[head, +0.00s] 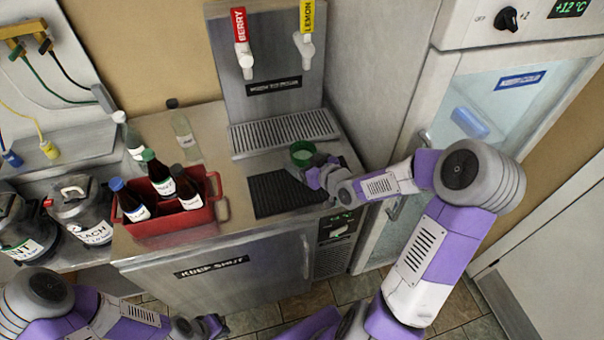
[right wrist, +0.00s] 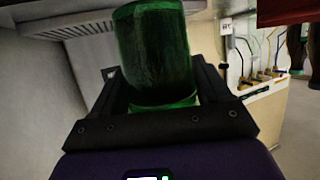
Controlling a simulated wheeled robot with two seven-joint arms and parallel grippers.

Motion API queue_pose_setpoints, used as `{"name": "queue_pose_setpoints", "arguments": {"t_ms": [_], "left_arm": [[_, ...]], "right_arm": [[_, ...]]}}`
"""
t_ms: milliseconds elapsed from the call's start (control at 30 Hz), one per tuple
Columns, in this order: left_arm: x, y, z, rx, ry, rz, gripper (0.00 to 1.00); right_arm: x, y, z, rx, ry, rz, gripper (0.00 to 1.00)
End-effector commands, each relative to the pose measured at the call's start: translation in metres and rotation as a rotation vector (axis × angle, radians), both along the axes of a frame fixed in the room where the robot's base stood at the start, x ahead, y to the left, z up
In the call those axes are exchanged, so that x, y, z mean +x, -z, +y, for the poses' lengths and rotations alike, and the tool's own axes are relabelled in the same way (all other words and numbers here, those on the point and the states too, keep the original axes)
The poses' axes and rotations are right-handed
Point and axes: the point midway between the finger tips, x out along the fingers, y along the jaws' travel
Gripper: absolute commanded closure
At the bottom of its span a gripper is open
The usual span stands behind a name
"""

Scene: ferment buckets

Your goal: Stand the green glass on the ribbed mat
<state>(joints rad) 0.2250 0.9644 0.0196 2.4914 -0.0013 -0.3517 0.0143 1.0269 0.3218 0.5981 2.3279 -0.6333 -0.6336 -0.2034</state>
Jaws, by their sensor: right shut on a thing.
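The green glass (head: 301,154) is between the fingers of my right gripper (head: 311,167), with its open rim facing up in the head view. In the right wrist view the green glass (right wrist: 155,50) sits between the two dark fingers, which are shut on it. The black ribbed mat (head: 272,195) lies on the counter, in front and to the left of the glass. I cannot tell how high the glass is above the counter. My left gripper (head: 208,326) is low at the bottom of the head view, apart from the counter; its fingers are unclear.
A drip tray with a slatted grille (head: 270,133) lies behind the glass, under two taps. A red crate (head: 172,222) of bottles stands left of the mat. Clear bottles (head: 184,131) stand behind the crate. A glass-door fridge (head: 490,110) is to the right.

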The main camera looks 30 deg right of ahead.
Motion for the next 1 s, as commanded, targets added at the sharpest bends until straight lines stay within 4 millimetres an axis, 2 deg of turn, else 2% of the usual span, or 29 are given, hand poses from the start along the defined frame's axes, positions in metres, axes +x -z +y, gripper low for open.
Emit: {"name": "queue_pose_setpoints", "arguments": {"t_ms": [167, 400, 767, 800, 933, 1000], "left_arm": [[0.0, 0.005, 0.0, 0.0, 0.0, -0.001, 1.0], [0.0, 0.015, 0.0, 0.0, 0.0, -0.001, 1.0], [0.0, 0.017, 0.0, 0.0, 0.0, -0.001, 1.0], [0.001, 0.017, 0.0, 0.0, 0.0, -0.001, 1.0], [0.001, 0.016, 0.0, 0.0, 0.0, -0.001, 1.0], [0.001, 0.016, 0.0, 0.0, 0.0, -0.001, 1.0]], "right_arm": [[0.001, 0.013, 0.0, 0.0, 0.0, -0.003, 0.78], [0.001, 0.044, 0.0, 0.001, 0.0, -0.002, 0.78], [0.001, 0.046, 0.0, -0.003, 0.0, -0.004, 0.78], [0.0, 0.047, 0.0, -0.001, 0.001, -0.001, 0.21], [0.0, 0.046, 0.0, -0.001, 0.001, -0.001, 0.01], [0.0, 0.046, 0.0, -0.001, 0.001, -0.001, 0.0]]}}
